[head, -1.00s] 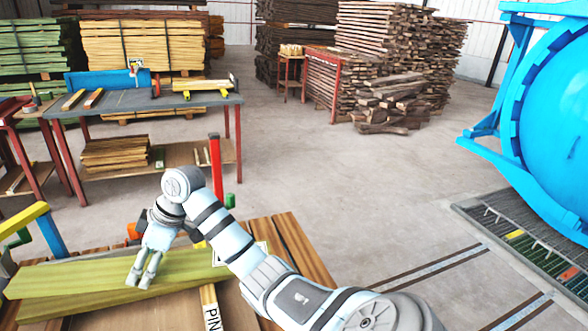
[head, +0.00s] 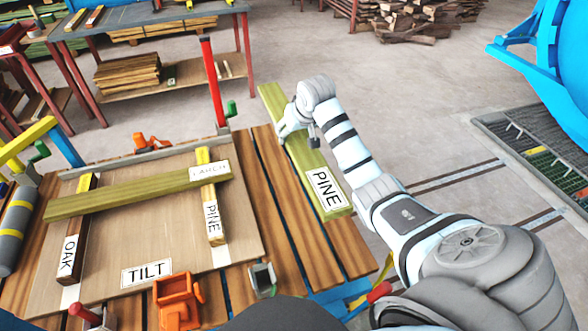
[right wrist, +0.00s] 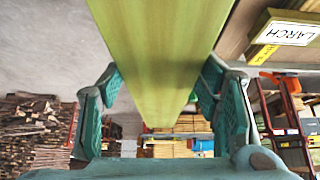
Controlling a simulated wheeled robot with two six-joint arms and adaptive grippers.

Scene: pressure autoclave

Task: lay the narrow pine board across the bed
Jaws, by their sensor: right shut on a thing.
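The pine board (head: 300,150), greenish yellow with a white PINE label at its near end, is in my right gripper (head: 287,130). In the right wrist view the board (right wrist: 155,50) runs between the two finger pads (right wrist: 160,100), which close on its edges. In the head view it points away from me, over the right edge of the bed's slats. The bed (head: 125,238) is a flat panel marked TILT. A LARCH-labelled board (head: 130,192) lies across its two blocks, OAK (head: 77,225) and PINE (head: 212,205). My left gripper is not in view.
A red post (head: 213,85) stands behind the bed. Orange clamps (head: 180,300) sit at its front and back. A grey cylinder with yellow bands (head: 14,235) is at the left.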

